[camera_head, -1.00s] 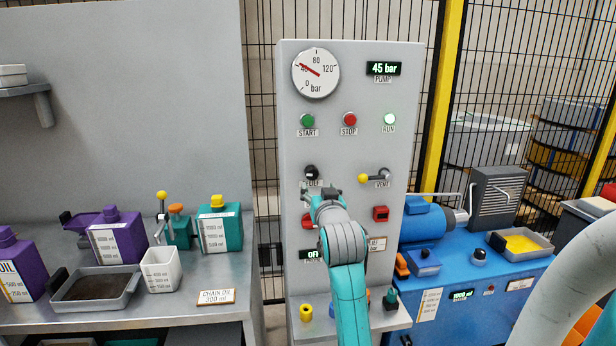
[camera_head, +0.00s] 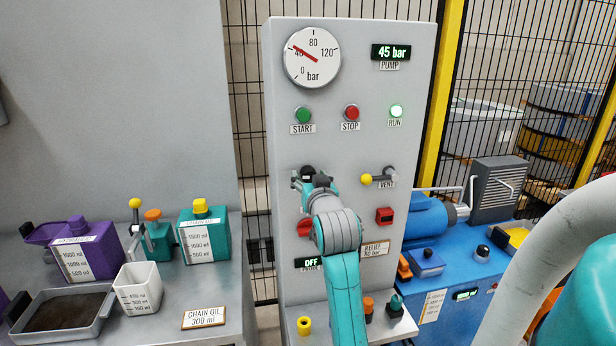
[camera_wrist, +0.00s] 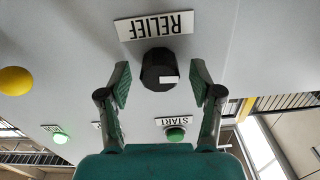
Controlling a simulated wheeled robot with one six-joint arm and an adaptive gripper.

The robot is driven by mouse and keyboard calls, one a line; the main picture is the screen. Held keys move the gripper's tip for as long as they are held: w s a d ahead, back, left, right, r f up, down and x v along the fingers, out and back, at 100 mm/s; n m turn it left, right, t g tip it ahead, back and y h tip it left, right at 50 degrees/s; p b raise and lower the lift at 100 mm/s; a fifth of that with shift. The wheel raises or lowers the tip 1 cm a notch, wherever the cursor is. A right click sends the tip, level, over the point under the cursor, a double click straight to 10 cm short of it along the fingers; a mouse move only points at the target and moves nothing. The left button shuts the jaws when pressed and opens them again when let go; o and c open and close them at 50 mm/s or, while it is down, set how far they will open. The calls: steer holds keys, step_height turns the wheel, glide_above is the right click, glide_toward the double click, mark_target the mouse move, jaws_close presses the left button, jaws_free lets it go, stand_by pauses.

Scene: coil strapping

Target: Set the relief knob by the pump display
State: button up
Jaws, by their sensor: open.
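The relief knob (camera_wrist: 158,70) is black with a white mark. It sits on the grey panel between the open fingers of my gripper (camera_wrist: 160,82) in the wrist view, with the RELIEF label (camera_wrist: 154,25) beside it. Whether the fingers touch it I cannot tell; gaps show on both sides. In the head view my gripper (camera_head: 312,182) is at the knob and hides most of it; the knob's dark top (camera_head: 307,171) shows. The pump display (camera_head: 391,52) reads 45 bar. The gauge (camera_head: 312,55) needle points near 40. A card (camera_head: 375,249) reads RELIEF 80 bar.
The vent lever (camera_head: 378,180) with its yellow ball is right of the knob. Start (camera_head: 303,114) and stop (camera_head: 352,112) buttons sit above, and the run lamp (camera_head: 396,111) is lit green. A bench with oil cans (camera_head: 203,236) stands left, a blue pump unit (camera_head: 465,270) right.

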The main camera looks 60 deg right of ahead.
steer(key=shift+c, duration=0.2)
steer(key=c, duration=1.1)
steer(key=shift+m, duration=0.3)
steer(key=m, duration=0.9)
steer(key=shift+m, duration=0.4)
steer(key=o, duration=1.1)
